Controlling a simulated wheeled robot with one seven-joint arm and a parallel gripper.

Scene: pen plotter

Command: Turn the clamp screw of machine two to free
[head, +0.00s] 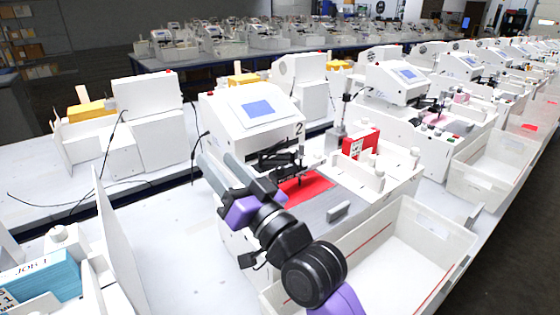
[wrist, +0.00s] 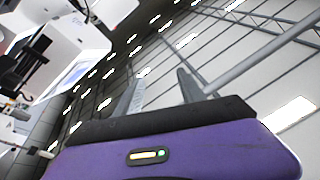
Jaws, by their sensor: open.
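Machine two (head: 250,118) is a white plotter with a blue screen and the number 2 on its front. Its dark pen carriage (head: 280,160) hangs over a red sheet (head: 304,188) on the bed. The clamp screw is too small to make out, so I cannot tell its setting. My gripper (head: 216,160) is at the left front of machine two, left of the carriage, fingers pointing up and left. In the wrist view the gripper (wrist: 158,82) has its fingers apart with nothing between them. The machine's white housing (wrist: 88,38) is at the left there, clear of the fingers.
A white bin (head: 420,235) stands in front of machine two. A red box (head: 358,143) sits at the bed's right. A white upright panel (head: 118,240) and a tray of blue cards (head: 45,282) are at left. More plotters line the bench behind.

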